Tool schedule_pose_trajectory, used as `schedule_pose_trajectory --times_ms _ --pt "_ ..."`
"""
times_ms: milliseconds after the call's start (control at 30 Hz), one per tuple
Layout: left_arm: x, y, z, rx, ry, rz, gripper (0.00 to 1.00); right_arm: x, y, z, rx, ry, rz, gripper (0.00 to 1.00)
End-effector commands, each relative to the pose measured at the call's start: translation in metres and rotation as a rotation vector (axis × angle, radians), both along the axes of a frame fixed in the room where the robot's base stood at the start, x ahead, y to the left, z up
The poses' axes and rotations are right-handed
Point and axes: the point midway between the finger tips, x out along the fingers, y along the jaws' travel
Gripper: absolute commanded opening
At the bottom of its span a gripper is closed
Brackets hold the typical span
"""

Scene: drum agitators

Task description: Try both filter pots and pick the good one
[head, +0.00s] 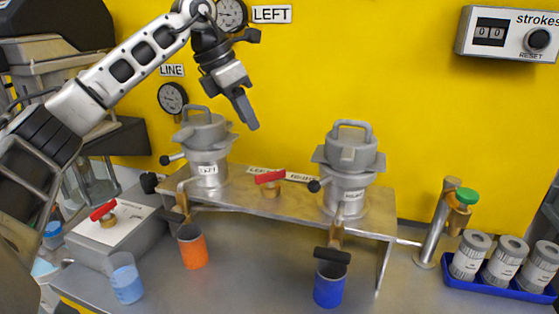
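The left filter pot (209,170) is a grey lidded pot with a top handle and a label reading LEFT, standing on a raised metal shelf (290,203). The right filter pot (346,182) is alike and stands at the shelf's right end, its lid seated. An orange cup (192,250) stands below the left pot's outlet and a blue cup (329,288) below the right one's. My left gripper (250,117) hangs in the air above and right of the left pot, touching nothing. Its fingers overlap from this side, so their opening is unclear. My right gripper is out of view.
A red-handled valve (270,177) sits between the pots; another (103,210) tops a grey box. A clear cup of blue liquid (126,282) stands front left. A green-knobbed pipe (465,197) and a blue tray (496,290) of grey canisters stand right. A stroke counter (508,33) reads 00.

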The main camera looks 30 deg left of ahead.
Motion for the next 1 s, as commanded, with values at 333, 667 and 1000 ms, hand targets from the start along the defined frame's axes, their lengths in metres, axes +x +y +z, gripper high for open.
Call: schedule_pose_trajectory --times_ms 333,667,1000 --pt "0.007 0.007 -0.027 0.033 0.006 0.027 0.34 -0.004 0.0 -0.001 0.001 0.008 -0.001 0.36" --pt "0.03 -0.009 -0.094 0.031 0.006 0.025 0.34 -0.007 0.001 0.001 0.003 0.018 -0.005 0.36" --pt "0.045 -0.018 -0.135 0.03 0.003 0.026 0.34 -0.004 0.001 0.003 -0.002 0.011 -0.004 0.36"
